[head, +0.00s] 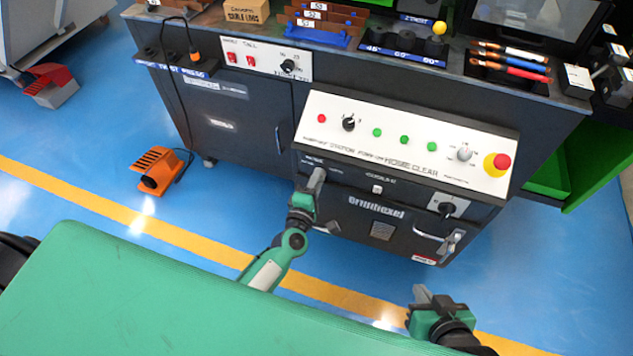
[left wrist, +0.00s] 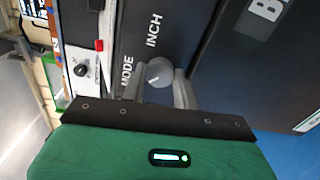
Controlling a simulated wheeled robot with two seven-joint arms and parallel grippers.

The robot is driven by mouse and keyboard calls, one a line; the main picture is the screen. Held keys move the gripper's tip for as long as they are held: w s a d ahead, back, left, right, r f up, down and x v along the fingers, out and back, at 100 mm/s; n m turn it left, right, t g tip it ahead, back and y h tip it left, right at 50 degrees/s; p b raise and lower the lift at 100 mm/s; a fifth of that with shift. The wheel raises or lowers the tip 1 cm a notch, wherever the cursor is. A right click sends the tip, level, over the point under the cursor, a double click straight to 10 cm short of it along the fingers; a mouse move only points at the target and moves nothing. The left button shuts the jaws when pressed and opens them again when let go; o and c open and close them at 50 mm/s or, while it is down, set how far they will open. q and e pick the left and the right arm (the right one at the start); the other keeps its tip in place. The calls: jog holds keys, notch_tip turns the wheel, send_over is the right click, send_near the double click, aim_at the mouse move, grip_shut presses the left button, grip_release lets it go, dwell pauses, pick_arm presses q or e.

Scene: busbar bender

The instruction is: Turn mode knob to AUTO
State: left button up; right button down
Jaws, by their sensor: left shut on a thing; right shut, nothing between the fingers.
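The mode knob (left wrist: 158,72), a round grey knob, shows in the left wrist view between the two fingers of my left gripper (left wrist: 156,80). The labels MODE and INCH are printed on the dark panel beside it. An AUTO label is not visible, and I cannot tell which way the knob points. In the head view my left gripper (head: 317,180) is at the upper left of the machine's dark front, below the white control panel (head: 405,150), and hides the knob. It is shut on the knob. My right gripper (head: 424,294) is shut and empty, away from the machine front.
The white panel carries buttons, a black selector (head: 348,124) and a red emergency stop (head: 502,161). A key switch (head: 447,209) and handle (head: 452,242) are at the front's right. An orange pedal (head: 158,170) lies on the open blue floor at left.

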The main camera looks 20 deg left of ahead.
jog(key=shift+a, duration=0.1)
dwell(0.3)
pick_arm(q)
jog(key=o, duration=1)
jog(key=s, duration=1.4)
jog(key=shift+a, duration=0.25)
pick_arm(e)
jog(key=shift+s+d, duration=0.15)
jog(key=shift+d, duration=0.4)
